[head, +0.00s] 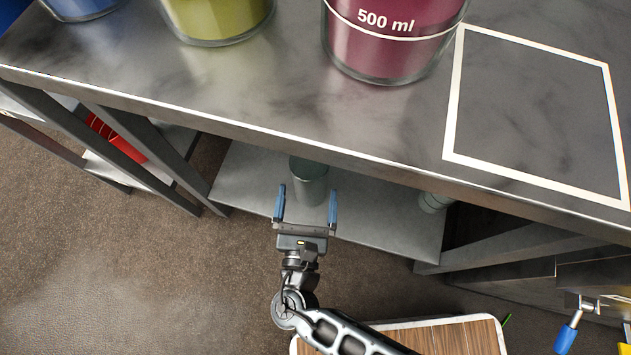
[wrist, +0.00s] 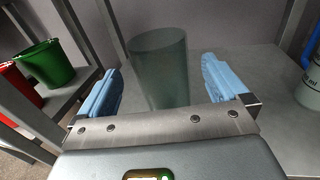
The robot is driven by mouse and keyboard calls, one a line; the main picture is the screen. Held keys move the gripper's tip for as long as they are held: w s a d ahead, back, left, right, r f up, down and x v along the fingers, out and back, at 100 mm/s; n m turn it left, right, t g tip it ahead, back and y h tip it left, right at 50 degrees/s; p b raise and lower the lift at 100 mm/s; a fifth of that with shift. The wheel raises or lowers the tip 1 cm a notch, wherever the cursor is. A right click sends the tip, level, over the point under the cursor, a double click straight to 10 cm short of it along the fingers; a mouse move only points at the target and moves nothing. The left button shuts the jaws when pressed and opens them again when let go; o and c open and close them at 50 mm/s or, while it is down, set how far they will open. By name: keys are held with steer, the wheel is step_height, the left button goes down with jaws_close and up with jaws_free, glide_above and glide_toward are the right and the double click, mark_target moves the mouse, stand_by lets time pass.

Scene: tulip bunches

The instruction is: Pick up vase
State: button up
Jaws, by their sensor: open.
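The vase is a grey-green, translucent glass cylinder (head: 311,184) standing upright on the lower metal shelf, under the tabletop's front edge. The wrist view shows the vase (wrist: 160,68) straight ahead, between the blue finger pads and apart from both. My gripper (head: 308,204) is open, with one blue finger on each side of the vase's near part in the head view. In the wrist view my gripper (wrist: 160,92) is empty, and its bar hides the vase's base.
The lower shelf (head: 385,222) has free room right of the vase, with a pale bottle-like thing (head: 434,202) farther right. The steel tabletop (head: 270,90) overhangs, with table legs both sides. Green (wrist: 46,64) and red (wrist: 14,92) buckets stand left.

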steer(key=shift+w+a, duration=0.2)
steer(key=shift+w, duration=0.1)
steer(key=shift+w+d+b, duration=0.15)
steer(key=shift+w+b, duration=0.15)
steer(key=shift+w, duration=0.55)
steer(key=w, duration=0.1)
steer(key=w+b, duration=0.1)
steer(key=w, duration=0.1)
steer(key=w+d+b, duration=0.1)
steer(key=w, duration=0.1)
steer(key=shift+w+f, duration=0.2)
steer(key=shift+f, duration=0.05)
steer(key=shift+c, duration=0.3)
steer(key=c, duration=1.4)
